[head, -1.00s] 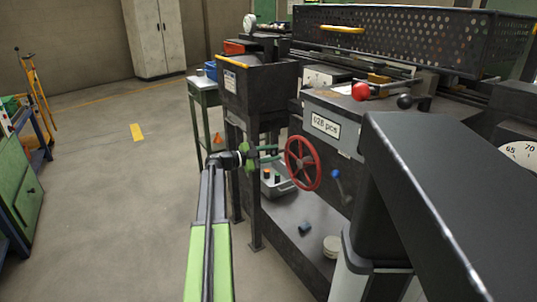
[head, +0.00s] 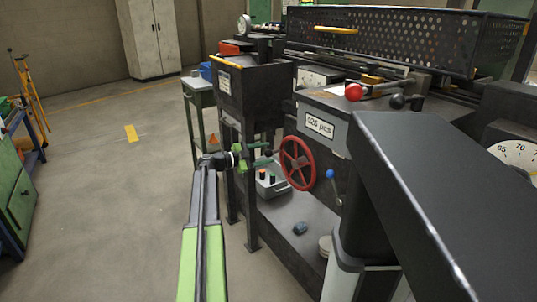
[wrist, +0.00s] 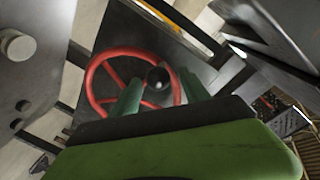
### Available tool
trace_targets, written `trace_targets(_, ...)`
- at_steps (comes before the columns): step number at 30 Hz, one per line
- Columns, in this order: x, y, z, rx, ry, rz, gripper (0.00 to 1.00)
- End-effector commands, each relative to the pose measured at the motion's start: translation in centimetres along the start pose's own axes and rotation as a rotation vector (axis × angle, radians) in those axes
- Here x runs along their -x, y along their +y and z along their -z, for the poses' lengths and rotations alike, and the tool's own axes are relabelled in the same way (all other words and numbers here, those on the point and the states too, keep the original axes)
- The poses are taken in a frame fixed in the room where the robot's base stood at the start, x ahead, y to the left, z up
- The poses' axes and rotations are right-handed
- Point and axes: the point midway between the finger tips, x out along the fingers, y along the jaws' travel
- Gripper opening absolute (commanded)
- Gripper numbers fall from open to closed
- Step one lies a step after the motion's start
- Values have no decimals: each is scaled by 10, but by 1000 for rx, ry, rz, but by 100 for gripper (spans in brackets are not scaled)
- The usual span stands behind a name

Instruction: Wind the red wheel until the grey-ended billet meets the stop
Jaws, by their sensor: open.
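The red wheel (head: 298,163) stands upright on the front of the dark machine in the head view. It also shows in the wrist view (wrist: 92,88), with its rim behind my fingers. A dark round knob (wrist: 158,78) is in front of the wheel's right part. My gripper (head: 269,153) is just left of the wheel in the head view, with its green fingers pointing at it. In the wrist view my open fingers (wrist: 160,88) stand on either side of the knob; I cannot tell if they touch it. I cannot make out the grey-ended billet or the stop.
A blue-knobbed lever (head: 332,178) is right of the wheel, and a red-knobbed lever (head: 355,91) is above.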

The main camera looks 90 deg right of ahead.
Motion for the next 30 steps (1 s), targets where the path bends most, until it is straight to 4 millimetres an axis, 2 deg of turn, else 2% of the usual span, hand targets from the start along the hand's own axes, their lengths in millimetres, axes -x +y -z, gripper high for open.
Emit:
trace_targets(9,91,-1,1,0,-3,4,54)
trace_targets(15,136,0,1,0,-2,3,54)
trace_targets(21,156,0,0,0,-1,2,54)
trace_targets(30,157,0,0,0,-1,2,54)
